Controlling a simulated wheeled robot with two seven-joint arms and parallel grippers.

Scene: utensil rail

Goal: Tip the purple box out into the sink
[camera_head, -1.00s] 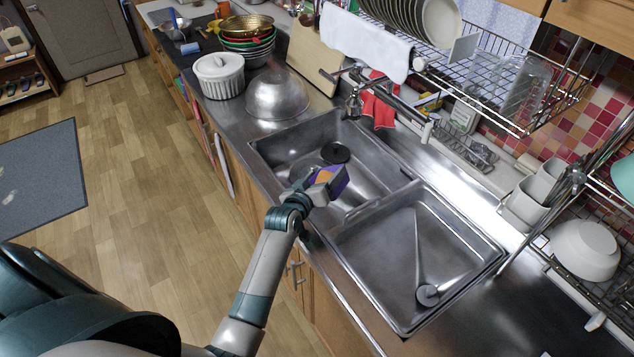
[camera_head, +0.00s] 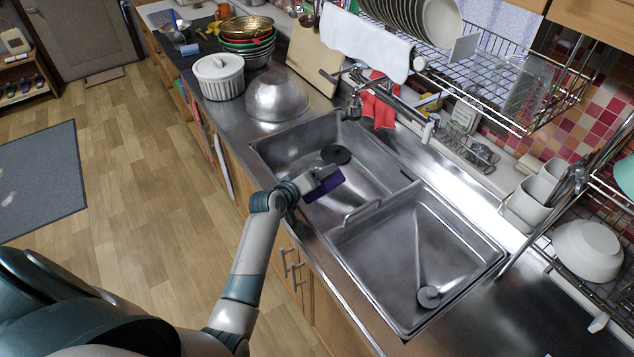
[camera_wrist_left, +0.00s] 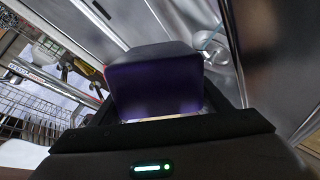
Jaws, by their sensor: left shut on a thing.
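The purple box (camera_head: 324,186) is over the left basin of the steel sink (camera_head: 378,215) in the head view. It is tilted, with a purple face turned up toward the head camera. My left gripper (camera_head: 322,178) is shut on it. In the left wrist view the purple box (camera_wrist_left: 155,82) fills the middle, held between the fingers, with a pale edge along its near side. Its opening and anything inside are hidden. My right gripper is not in view.
A round dark drain piece (camera_head: 336,154) lies in the left basin. A faucet (camera_head: 358,92) stands behind the sink. A metal bowl (camera_head: 277,96) and a white lidded pot (camera_head: 218,77) stand left of it. The right basin is clear apart from its drain.

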